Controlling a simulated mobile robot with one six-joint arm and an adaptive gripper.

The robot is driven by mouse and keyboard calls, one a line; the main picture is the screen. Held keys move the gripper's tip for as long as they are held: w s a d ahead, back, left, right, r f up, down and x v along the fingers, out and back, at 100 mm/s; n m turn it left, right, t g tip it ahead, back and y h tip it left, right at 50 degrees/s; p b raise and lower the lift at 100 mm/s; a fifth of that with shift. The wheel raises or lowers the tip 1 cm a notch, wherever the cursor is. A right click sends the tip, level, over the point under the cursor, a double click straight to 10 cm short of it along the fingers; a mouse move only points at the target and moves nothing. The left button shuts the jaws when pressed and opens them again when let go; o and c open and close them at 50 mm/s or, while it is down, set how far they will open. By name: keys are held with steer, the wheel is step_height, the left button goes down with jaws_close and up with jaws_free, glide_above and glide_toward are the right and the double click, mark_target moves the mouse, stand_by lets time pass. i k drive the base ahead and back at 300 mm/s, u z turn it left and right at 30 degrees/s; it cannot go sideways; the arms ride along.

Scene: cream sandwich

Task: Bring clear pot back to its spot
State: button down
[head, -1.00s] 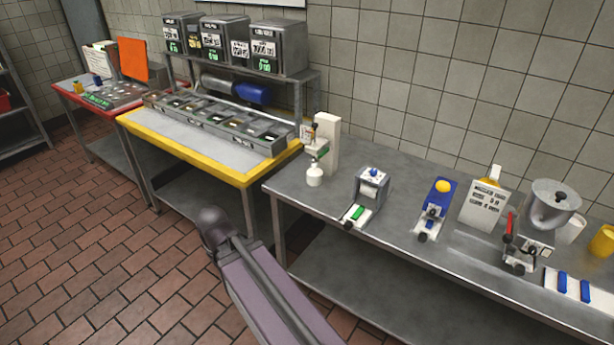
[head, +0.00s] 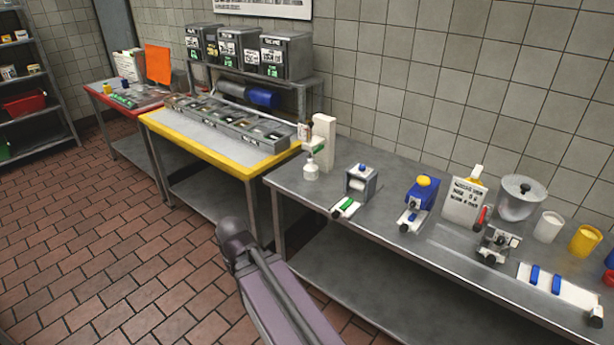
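A rounded grey pot with a dark knob on its lid (head: 521,198) is at the right of the steel bench. It looks like the clear pot, but I cannot tell for sure that it is see-through. It is upright, just behind a small device with a red handle (head: 497,242). I cannot tell whether it rests on that device or on the bench. My arm (head: 275,295) shows at the bottom centre, in front of the bench and well away from the pot. My gripper is not in view.
The steel bench (head: 330,190) carries a white dispenser (head: 323,140), a small press (head: 361,183), a blue device (head: 421,195), a sign (head: 465,202), a white cup (head: 548,227) and a yellow cup (head: 585,241). A yellow-edged table (head: 215,160) stands left. Brick floor at left is open.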

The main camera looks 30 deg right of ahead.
mark_target(311, 174)
steer(key=k, duration=0.7)
steer(key=u, duration=0.55)
steer(key=i, duration=2.15)
steer(key=z, duration=0.9)
steer(key=i, duration=0.6)
steer(key=z, duration=0.4)
